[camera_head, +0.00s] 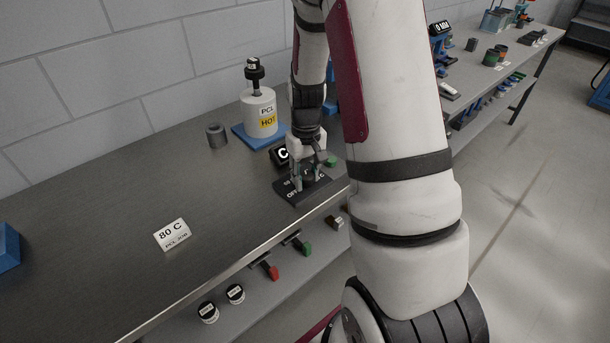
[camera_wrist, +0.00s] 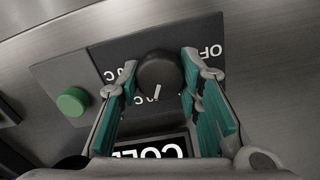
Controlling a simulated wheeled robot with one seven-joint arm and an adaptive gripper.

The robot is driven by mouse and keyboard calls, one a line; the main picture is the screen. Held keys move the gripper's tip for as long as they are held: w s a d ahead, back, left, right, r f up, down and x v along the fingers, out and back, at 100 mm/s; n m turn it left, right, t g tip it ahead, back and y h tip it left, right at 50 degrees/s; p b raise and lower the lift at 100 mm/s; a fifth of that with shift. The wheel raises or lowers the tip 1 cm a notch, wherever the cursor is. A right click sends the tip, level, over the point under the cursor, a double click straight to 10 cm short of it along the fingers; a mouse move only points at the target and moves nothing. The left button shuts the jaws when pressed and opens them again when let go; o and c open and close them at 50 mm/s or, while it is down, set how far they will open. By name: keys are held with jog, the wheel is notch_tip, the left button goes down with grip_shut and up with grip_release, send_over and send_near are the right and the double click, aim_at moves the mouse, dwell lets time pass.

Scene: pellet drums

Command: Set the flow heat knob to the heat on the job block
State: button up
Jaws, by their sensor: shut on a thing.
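The job block (camera_head: 172,235) is a white card on the bench at left, reading "80 C" and "PCL JOB". The heat knob (camera_wrist: 160,72) is a round black knob with a white pointer line, on a dark panel (camera_wrist: 115,55) with "OFF" and partly hidden temperature marks. The pointer faces down in the wrist view, slightly left. My gripper (camera_wrist: 158,68) has its teal-padded fingers shut on the knob's sides. In the head view my gripper (camera_head: 309,172) stands over the panel (camera_head: 290,196) near the bench's front edge, mostly hiding the knob.
A display (camera_wrist: 150,148) beside the panel shows letters starting "COL", partly hidden. A green button (camera_wrist: 72,101) is near the knob. A white drum marked "PCL" and "HOT" (camera_head: 259,113) stands on a blue base behind, with a grey cup (camera_head: 216,135) nearby.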

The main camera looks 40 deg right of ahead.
aim_at(307, 174)
jog(key=m, duration=0.6)
jog(key=shift+s, duration=0.1)
jog(key=m, duration=0.6)
jog(key=shift+d, duration=0.1)
jog(key=shift+m, duration=0.3)
jog(key=o, duration=1.1)
jog(key=shift+o, duration=0.2)
notch_tip(307, 174, up, 12)
dwell(0.3)
